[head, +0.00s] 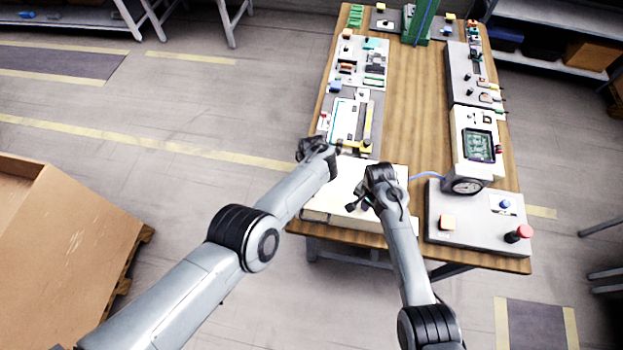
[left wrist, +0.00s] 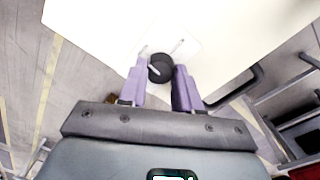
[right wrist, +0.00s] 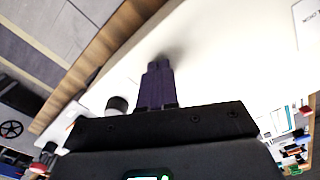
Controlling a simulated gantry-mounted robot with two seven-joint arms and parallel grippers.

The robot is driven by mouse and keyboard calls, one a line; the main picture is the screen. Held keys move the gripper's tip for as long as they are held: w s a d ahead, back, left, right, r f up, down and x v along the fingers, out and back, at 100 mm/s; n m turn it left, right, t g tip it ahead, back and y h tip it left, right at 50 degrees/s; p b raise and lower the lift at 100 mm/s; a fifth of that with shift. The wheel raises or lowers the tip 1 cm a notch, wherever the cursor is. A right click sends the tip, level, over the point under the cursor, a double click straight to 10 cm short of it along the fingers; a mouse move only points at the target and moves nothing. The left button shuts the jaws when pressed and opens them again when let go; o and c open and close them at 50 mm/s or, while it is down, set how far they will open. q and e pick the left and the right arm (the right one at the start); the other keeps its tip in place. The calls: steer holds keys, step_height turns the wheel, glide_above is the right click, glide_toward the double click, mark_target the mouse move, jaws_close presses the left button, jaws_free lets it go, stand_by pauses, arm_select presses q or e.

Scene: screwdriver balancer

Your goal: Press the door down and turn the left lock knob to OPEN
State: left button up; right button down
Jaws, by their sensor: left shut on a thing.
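The white door (head: 348,176) is the pale top of a low box on the table's near left part. In the left wrist view, the left lock knob (left wrist: 160,68) is round and black with a pale pointer line, near the edge of the white door (left wrist: 150,25). My left gripper (left wrist: 160,80) has its purple fingers on both sides of this knob. In the right wrist view, my right gripper (right wrist: 159,66) has its fingers together, with their tips at the white surface; contact is not certain. A second black knob (right wrist: 117,104) lies left of them. The head view hides the fingertips.
A grey panel (head: 450,230) with a red button (head: 524,231) and a gauge (head: 467,186) stands right of the door. Device boards line both sides of the wooden table (head: 415,120). A large cardboard box (head: 75,240) stands on the floor at left.

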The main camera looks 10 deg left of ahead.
arm_select(q)
steer(key=shift+n, duration=0.6)
arm_select(e)
steer(key=shift+s+f, duration=0.1)
steer(key=shift+f, duration=0.05)
arm_select(q)
steer(key=o, duration=1.1)
steer(key=shift+c, duration=0.2)
steer(key=shift+w+r, duration=0.1)
steer(key=shift+d+r, duration=0.15)
steer(key=shift+r, duration=0.7)
steer(key=r, duration=0.4)
steer(key=shift+a, duration=0.2)
arm_select(e)
steer(key=shift+d, duration=0.1)
arm_select(q)
step_height(320, 180, up, 6)
steer(key=shift+s+d, duration=0.25)
steer(key=shift+d, duration=0.05)
